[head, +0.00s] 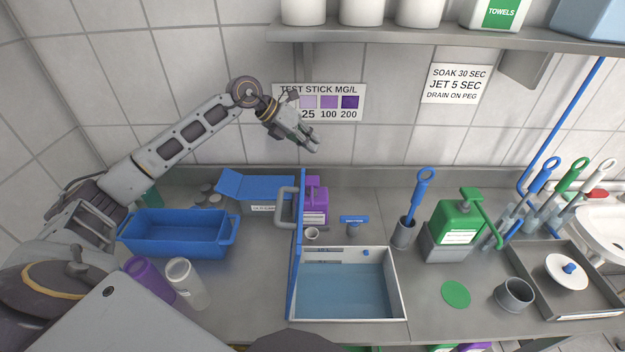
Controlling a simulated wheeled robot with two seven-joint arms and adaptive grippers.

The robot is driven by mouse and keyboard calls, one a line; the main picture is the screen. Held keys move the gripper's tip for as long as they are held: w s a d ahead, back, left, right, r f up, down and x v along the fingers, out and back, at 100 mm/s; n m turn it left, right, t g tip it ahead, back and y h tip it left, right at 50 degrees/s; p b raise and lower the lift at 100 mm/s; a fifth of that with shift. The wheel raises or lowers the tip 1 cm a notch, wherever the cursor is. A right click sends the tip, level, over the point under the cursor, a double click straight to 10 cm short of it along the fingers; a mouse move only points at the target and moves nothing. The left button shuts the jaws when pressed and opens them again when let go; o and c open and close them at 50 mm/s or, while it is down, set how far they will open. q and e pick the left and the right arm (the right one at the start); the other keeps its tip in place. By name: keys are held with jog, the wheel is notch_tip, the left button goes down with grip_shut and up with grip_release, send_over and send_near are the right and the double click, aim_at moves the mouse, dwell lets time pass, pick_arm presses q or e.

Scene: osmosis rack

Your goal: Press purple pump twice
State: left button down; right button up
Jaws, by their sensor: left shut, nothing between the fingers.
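The purple pump (317,201) stands at the back of the counter in the head view, with a white label low on its front. An upright blue panel (297,258) with a grey handle (283,207) hides its left side. My left gripper (314,147) is shut and empty. It hangs in front of the wall, above the pump in the picture and apart from it. My right gripper is not in view.
A green pump (459,225) stands farther right. A blue tub (178,234) is at left. A shelf (400,34) overhangs the wall.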

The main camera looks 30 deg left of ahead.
pick_arm(q)
jog(key=shift+f, duration=0.1)
jog(key=b, duration=0.4)
send_over(317, 177)
jog(key=s+a, duration=0.1)
jog(key=a, duration=0.1)
jog(key=shift+d+f, duration=0.15)
jog(key=shift+f, duration=1.45)
jog(key=shift+d+f, duration=0.1)
jog(key=shift+f, duration=1.45)
jog(key=shift+f+b, duration=0.75)
jog(key=shift+f, duration=0.45)
jog(key=shift+f+b, duration=0.95)
jog(key=shift+f, duration=0.5)
jog(key=shift+r, duration=0.15)
jog(key=shift+r+p, duration=0.8)
jog(key=shift+r, duration=0.5)
jog(key=shift+r, duration=0.1)
